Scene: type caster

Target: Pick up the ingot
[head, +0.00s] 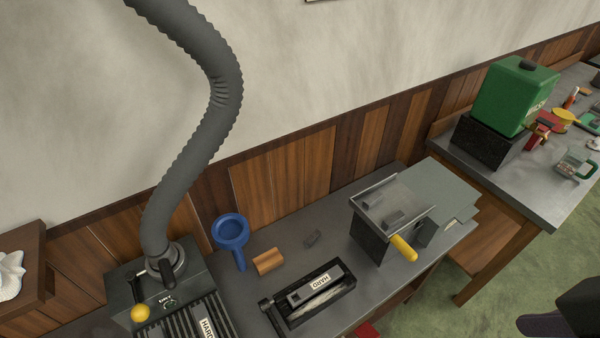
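A blue ladle-like tool (231,235) and a wooden block (268,261) lie left of the loose piece. A dark machine with a yellow handle (403,248) stands to the right. A black machine with a thick hose (190,120) stands left. A second table (530,205) holds a green box (513,96).

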